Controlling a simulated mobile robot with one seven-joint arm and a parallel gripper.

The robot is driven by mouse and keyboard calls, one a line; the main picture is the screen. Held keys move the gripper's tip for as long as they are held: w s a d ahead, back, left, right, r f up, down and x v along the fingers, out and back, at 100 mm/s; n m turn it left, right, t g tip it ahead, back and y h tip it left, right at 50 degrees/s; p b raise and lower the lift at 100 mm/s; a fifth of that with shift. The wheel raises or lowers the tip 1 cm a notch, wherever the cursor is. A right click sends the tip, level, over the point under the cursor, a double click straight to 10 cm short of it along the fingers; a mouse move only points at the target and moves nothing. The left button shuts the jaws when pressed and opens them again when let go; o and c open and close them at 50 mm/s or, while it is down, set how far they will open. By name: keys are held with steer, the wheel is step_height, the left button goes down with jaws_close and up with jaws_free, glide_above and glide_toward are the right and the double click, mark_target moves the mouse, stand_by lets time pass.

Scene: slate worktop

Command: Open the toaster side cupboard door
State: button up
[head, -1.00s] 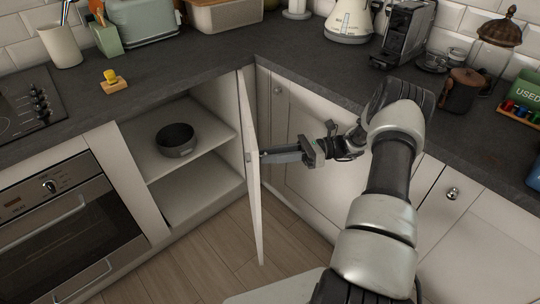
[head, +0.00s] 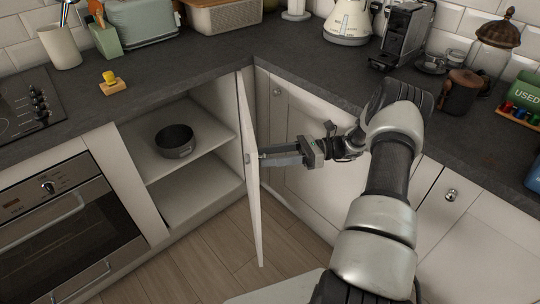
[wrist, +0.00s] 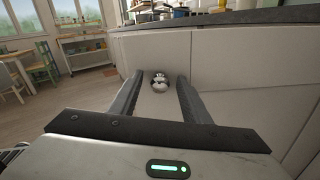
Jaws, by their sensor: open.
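The cupboard door (head: 252,190) below the toaster (head: 147,22) stands swung wide open, seen almost edge-on in the head view. The cupboard interior (head: 195,190) is exposed, with a dark round pan (head: 175,140) on its shelf. My gripper (head: 262,157) is at the outer face of the door, on its right side, with the fingers pointing at it. In the wrist view my gripper (wrist: 158,77) is open, and a shiny round knob (wrist: 158,84) shows between the fingertips. I cannot tell whether the fingers touch it.
Another cupboard front (head: 310,190) stands close to the right of the open door, behind my gripper. An oven (head: 70,230) is left of the cupboard. The wooden floor (head: 215,260) in front is clear. The worktop (head: 205,75) above holds a yellow-topped block (head: 112,82).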

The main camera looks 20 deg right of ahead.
step_height(320, 180, up, 10)
steer(key=p, duration=0.2)
steer(key=shift+c, duration=0.3)
